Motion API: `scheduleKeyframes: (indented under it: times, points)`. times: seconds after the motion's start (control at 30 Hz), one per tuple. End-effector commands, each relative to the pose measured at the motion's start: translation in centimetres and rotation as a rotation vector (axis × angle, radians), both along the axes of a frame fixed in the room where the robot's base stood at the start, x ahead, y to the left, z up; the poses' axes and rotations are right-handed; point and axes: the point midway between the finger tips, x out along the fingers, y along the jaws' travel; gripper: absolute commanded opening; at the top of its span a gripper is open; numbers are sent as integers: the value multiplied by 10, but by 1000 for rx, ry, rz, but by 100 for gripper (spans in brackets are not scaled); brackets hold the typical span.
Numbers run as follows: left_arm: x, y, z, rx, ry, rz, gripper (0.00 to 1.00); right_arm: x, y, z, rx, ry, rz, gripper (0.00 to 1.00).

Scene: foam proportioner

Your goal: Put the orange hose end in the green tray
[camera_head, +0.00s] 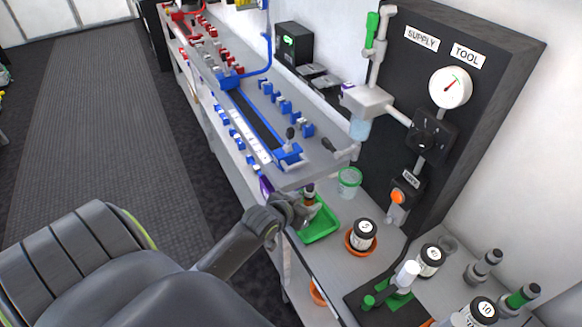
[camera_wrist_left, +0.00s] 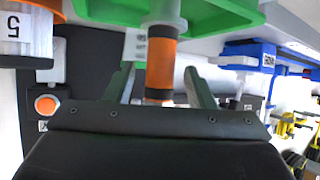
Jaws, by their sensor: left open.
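The orange hose end (camera_wrist_left: 160,66) is an orange cylinder with black bands and a pale grey end. In the left wrist view it sits between the two fingers of my left gripper (camera_wrist_left: 160,88), which are open with gaps on both sides. The green tray (camera_wrist_left: 225,14) runs along the top of that view, and the grey end overlaps it; I cannot tell whether it rests on the tray floor. In the head view the tray (camera_head: 322,229) lies on the lower bench, with my left gripper (camera_head: 304,208) over its far left part. The right gripper does not show.
A jar in an orange dish (camera_head: 363,236) stands right of the tray, and a clear green-rimmed cup (camera_head: 349,181) stands behind it. The raised shelf with blue fittings (camera_head: 287,153) is close above and left. A dark panel with a gauge (camera_head: 450,87) rises at the right.

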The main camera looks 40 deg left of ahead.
Motion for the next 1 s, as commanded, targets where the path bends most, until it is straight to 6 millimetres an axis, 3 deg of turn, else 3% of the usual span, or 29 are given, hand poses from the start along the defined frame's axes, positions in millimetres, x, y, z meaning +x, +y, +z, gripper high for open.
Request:
scheduleKeyframes:
  times: [0.2, 0.5, 1.0]
  points:
    - [-34, 1, 17, 3, 1, -1, 49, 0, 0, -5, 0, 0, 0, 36]
    - [-66, 0, 35, 2, 1, 0, 49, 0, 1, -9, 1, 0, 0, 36]
    - [-71, 0, 39, 1, 1, 0, 49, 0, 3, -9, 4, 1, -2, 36]
